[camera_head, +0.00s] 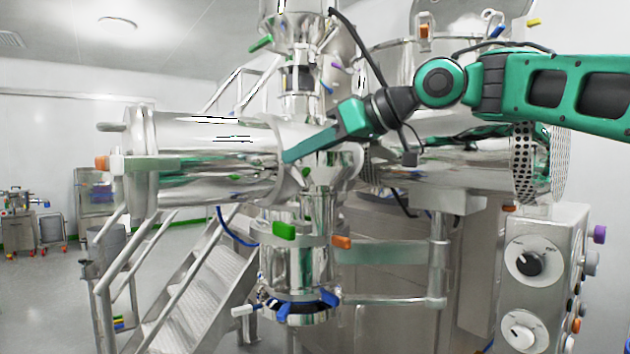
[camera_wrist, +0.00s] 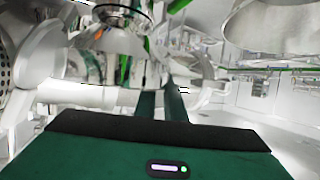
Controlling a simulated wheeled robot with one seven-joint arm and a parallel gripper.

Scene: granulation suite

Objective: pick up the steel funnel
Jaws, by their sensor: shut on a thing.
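My gripper (camera_head: 289,157) reaches in from the upper right, angled down and left, with its green fingers in front of the shiny steel column. The steel funnel (camera_head: 335,164) appears as a tapering, mirror-like cone just beside and behind the fingers. Its outline blends with the polished pipework, so its edges are hard to tell. In the wrist view my two fingers (camera_wrist: 163,104) point away, close together, towards a pale steel shape (camera_wrist: 192,68) that seems to be the funnel. The fingers are shut on it; the contact itself is mostly hidden.
A large horizontal steel cylinder (camera_head: 210,150) lies left of the gripper. A perforated drum end (camera_head: 525,165) stands to the right. Stairs with rails (camera_head: 195,290) are below left, and a control box with dials (camera_head: 535,275) is at lower right. Open floor (camera_head: 60,300) shows far left.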

